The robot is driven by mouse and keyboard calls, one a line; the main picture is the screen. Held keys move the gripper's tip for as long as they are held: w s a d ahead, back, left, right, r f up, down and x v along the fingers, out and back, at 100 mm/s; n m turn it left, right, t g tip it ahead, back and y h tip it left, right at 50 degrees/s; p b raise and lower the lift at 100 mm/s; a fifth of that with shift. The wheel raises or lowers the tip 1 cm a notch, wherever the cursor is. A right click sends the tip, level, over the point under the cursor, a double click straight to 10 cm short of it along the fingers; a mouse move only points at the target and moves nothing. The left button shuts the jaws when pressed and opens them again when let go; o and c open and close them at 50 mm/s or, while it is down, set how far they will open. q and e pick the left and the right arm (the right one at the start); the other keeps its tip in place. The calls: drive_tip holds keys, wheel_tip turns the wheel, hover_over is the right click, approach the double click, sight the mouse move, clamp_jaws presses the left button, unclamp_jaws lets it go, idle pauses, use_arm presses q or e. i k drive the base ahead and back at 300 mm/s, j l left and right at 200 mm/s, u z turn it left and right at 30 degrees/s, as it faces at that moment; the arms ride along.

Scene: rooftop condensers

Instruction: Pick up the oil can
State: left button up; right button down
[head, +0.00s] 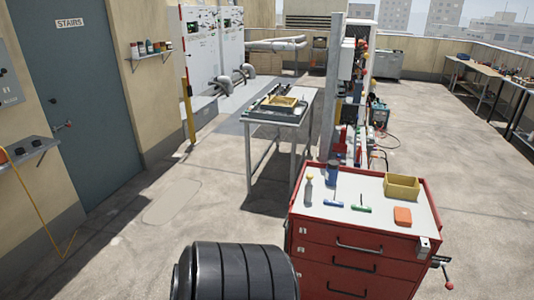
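A small grey bottle-like container with a yellowish top (309,188) stands upright near the left edge of the red tool cabinet's pale top. It may be the oil can, but it is too small to be sure. A dark blue cylindrical container (333,172) stands just behind it to the right. The red tool cabinet (350,262) has drawers facing me. Neither of my grippers is in view.
On the cabinet top are a blue-handled tool (334,203), a green-handled tool (361,207), an orange block (402,216) and a yellow bin (402,187). A vise (442,268) juts from its right side. A metal table (278,119) stands behind.

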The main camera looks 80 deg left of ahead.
sight(332, 169)
drive_tip(key=u, duration=0.45)
drive_tip(key=k+u, duration=0.15)
drive_tip(key=u, duration=0.8)
drive_tip(key=k+j+u, duration=0.1)
drive_tip(key=u, duration=0.35)
drive_tip(key=i+j+z, duration=0.1)
drive_tip(key=z, duration=0.4)
drive_tip(key=i+j+z, duration=0.1)
drive_tip(key=z, duration=0.4)
drive_tip(key=j+z, duration=0.25)
drive_tip(key=z, duration=0.25)
drive_tip(key=j+z, duration=0.2)
drive_tip(key=j, duration=0.35)
drive_tip(key=j+z, duration=0.2)
drive_tip(key=j, duration=0.4)
drive_tip(key=j+z, duration=0.25)
drive_tip(key=j, duration=0.35)
drive_tip(key=k+j+z, duration=0.2)
drive_tip(key=j, duration=0.35)
drive_tip(key=j+z, duration=0.2)
drive_tip(key=j, duration=0.35)
